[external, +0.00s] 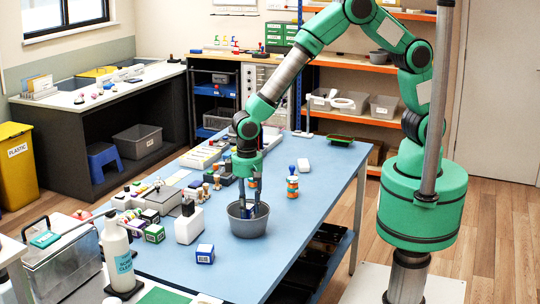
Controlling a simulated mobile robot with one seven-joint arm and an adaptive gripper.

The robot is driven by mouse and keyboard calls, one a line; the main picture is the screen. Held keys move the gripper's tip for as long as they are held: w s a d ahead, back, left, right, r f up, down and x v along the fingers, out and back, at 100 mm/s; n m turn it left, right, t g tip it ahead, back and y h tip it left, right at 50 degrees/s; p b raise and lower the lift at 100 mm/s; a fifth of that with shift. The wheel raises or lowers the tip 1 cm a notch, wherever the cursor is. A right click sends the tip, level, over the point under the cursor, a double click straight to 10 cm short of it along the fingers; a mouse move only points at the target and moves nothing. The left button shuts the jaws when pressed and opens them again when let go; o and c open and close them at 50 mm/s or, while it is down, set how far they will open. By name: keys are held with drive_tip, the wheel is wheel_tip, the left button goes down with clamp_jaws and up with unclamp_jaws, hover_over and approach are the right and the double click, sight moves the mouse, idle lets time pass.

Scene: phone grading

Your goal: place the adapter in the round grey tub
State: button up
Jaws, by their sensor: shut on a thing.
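The round grey tub (248,227) stands on the blue table top, near its middle. My gripper (250,208) points straight down, with its fingertips inside the tub's mouth. It is shut on a small dark thing between the fingers, which I take to be the adapter. The tub's rim and the fingers hide most of it, and I cannot tell whether it touches the tub's floor.
A white container (188,226) and a small blue-and-white box (205,254) stand left of the tub. Several small items crowd the table's left side.

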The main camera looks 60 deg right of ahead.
sight(248, 215)
drive_tip(key=shift+f+b, duration=0.4)
drive_tip(key=shift+f, duration=1.45)
drive_tip(key=shift+f, duration=0.1)
drive_tip(key=o, duration=1.1)
drive_tip(key=shift+c, duration=0.2)
wheel_tip(248, 215, up, 12)
drive_tip(key=shift+r+p, duration=0.1)
drive_tip(key=shift+p, duration=1.15)
drive_tip(key=shift+d+r, duration=0.1)
